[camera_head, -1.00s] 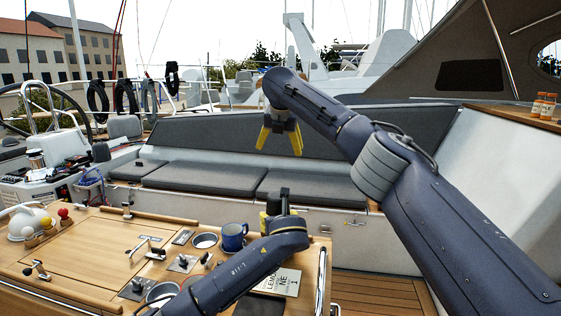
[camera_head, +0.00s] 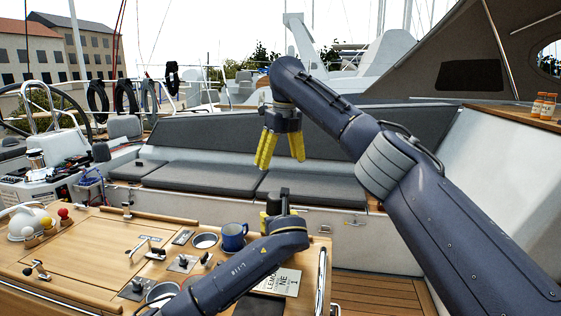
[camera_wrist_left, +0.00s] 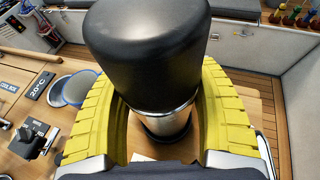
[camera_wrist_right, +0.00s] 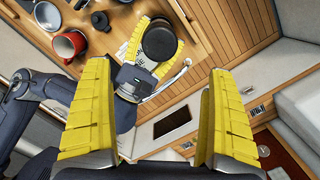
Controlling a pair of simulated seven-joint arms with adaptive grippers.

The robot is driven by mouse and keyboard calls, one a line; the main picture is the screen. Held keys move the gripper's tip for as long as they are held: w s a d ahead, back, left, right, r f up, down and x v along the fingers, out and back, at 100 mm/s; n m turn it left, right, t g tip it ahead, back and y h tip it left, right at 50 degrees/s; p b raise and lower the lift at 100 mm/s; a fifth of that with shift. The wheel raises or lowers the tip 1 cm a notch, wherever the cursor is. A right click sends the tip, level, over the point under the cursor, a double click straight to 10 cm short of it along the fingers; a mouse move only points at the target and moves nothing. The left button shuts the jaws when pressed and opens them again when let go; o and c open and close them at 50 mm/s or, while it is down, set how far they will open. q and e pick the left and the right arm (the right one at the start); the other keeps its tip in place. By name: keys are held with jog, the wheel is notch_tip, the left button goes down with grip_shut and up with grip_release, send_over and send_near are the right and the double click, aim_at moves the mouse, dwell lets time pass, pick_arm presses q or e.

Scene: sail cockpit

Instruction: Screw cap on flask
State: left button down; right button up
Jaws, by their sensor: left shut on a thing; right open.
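The flask shows in the left wrist view as a silver body (camera_wrist_left: 165,122) under a wide black cap (camera_wrist_left: 148,45). The cap sits on top; I cannot tell how tightly. My left gripper (camera_head: 270,215) is shut around the flask at the table's right end, with yellow fingers on both sides of its body. In the head view the flask is mostly hidden by my left wrist. In the right wrist view the round black top (camera_wrist_right: 160,40) shows between the left fingers. My right gripper (camera_head: 281,150) is open and empty, pointing down in the air above the flask, apart from it.
The wooden table (camera_head: 95,250) bears a blue mug (camera_head: 232,237), a metal bowl (camera_head: 205,241) and a printed sheet (camera_head: 285,284) close to my left gripper. A grey bench (camera_head: 210,177) stands behind.

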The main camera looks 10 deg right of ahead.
aim_at(278, 195)
jog(key=shift+w+a+f, duration=0.1)
jog(key=shift+w+f, duration=0.1)
jog(key=shift+f, duration=1.8)
jog(key=shift+w+a+f, duration=0.1)
jog(key=shift+w+f, duration=0.15)
jog(key=shift+f, duration=1.7)
jog(key=shift+w+a+f, duration=0.1)
jog(key=shift+w+f, duration=0.1)
jog(key=shift+f, duration=1.8)
jog(key=shift+c, duration=0.2)
jog(key=c, duration=1.5)
jog(key=shift+o, duration=0.2)
jog(key=m, duration=0.6)
jog(key=shift+h, duration=0.4)
jog(key=m, duration=0.7)
jog(key=shift+f+h, duration=0.1)
jog(key=shift+h, duration=0.2)
